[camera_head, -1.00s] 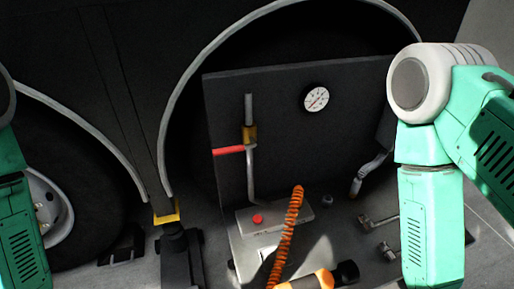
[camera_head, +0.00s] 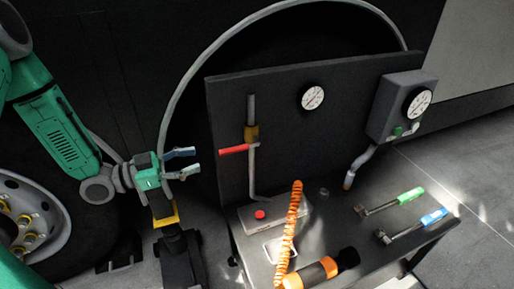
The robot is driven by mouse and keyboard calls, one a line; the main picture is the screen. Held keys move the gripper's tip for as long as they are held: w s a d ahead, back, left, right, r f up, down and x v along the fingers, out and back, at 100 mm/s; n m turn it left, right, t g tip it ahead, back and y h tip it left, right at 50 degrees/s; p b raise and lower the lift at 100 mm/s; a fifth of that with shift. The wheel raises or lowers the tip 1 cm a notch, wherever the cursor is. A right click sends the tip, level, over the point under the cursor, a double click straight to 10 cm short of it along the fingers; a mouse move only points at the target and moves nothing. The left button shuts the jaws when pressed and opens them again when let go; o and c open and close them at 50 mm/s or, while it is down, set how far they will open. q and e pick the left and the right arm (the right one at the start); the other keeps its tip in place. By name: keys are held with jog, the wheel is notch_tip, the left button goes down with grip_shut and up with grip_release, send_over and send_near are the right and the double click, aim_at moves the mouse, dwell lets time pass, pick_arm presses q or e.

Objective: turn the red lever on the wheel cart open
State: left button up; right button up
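The red lever (camera_head: 234,149) sticks out to the left from a brass valve (camera_head: 251,133) on a vertical grey pipe. The pipe is fixed to the dark upright panel of the wheel cart (camera_head: 300,133). The lever lies about level, across the pipe. My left gripper (camera_head: 187,164) is to the left of the lever, a little lower in the picture. Its two fingers are apart and point right, with nothing between them. It does not touch the lever. My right gripper is not in view.
A round gauge (camera_head: 312,97) and a grey box with a gauge (camera_head: 389,105) are on the panel. An orange coiled hose (camera_head: 290,232), a red-button box (camera_head: 273,217), a green-handled tool (camera_head: 405,197) and a blue-handled tool (camera_head: 428,219) are on the cart top. A jack (camera_head: 179,258) stands left.

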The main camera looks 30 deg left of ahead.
aim_at(245, 147)
pick_arm(q)
jog(key=b+x, duration=0.2)
jog(key=x, duration=1.1)
grip_shut()
